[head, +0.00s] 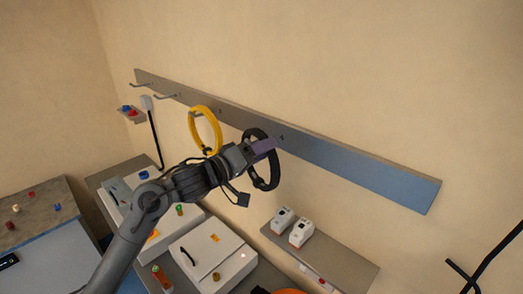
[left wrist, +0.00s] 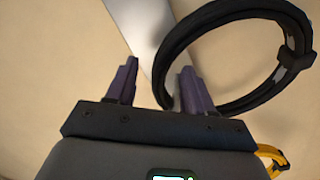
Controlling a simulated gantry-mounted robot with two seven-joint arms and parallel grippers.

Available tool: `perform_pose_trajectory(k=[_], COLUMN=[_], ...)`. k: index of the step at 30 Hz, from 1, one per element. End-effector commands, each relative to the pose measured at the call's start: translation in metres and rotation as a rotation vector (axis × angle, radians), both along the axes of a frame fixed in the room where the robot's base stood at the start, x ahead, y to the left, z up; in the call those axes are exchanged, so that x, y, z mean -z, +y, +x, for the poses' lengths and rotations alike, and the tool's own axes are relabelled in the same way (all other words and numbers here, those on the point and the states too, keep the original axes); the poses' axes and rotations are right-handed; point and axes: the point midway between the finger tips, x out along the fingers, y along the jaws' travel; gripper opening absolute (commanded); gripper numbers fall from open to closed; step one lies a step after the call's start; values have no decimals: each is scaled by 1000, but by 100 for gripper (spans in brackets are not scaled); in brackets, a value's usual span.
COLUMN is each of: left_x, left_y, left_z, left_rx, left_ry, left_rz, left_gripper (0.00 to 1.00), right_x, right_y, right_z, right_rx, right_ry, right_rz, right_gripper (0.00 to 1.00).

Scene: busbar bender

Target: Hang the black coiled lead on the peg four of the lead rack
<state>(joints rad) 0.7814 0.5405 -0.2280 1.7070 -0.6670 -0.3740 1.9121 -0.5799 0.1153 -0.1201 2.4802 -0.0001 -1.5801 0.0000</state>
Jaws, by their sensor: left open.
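The lead rack (head: 360,172) is a long grey board on the wall, with bare pegs (head: 140,85) at its left end. A yellow coiled lead (head: 207,130) hangs from it. The black coiled lead (head: 273,172) is upright against the rack, right of the yellow one. My left gripper (head: 264,147) is at the black coil's upper part and covers some of it. In the left wrist view my left gripper (left wrist: 156,88) has its jaws apart, and the black coil (left wrist: 245,105) passes by the right finger. The peg at the black coil is hidden, so I cannot tell whether it bears the coil.
A wall shelf (head: 345,272) with two white devices (head: 301,232) is below right. A bench with white boxes (head: 212,255) lies below my arm. A small shelf (head: 131,117) with red and blue items is at far left. The rack's right part is free.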

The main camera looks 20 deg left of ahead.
Motion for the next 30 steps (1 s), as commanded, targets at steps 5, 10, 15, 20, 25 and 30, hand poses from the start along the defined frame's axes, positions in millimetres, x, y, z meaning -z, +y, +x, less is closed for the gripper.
perform_pose_trajectory(k=[5,10,15,20,25,30], left_x=[1,1,1,1,0,18], left_y=[7,21,36,46,52,53], left_z=[-12,-35,-61,-80,-91,-93], left_rx=[0,-1,-1,-1,0,2], left_ry=[-2,-4,-5,-5,-4,39], left_rz=[1,1,2,1,0,-3], left_gripper=[52,52,52,52,52,52], right_x=[4,11,17,21,23,17], right_y=[0,0,-1,-2,-2,-2], right_z=[0,0,0,0,0,0], right_rx=[0,-1,-4,-6,-6,-5], right_ry=[0,1,0,1,1,1], right_rz=[0,-1,-5,-8,-8,-8], right_gripper=[0,0,0,0,0,0])
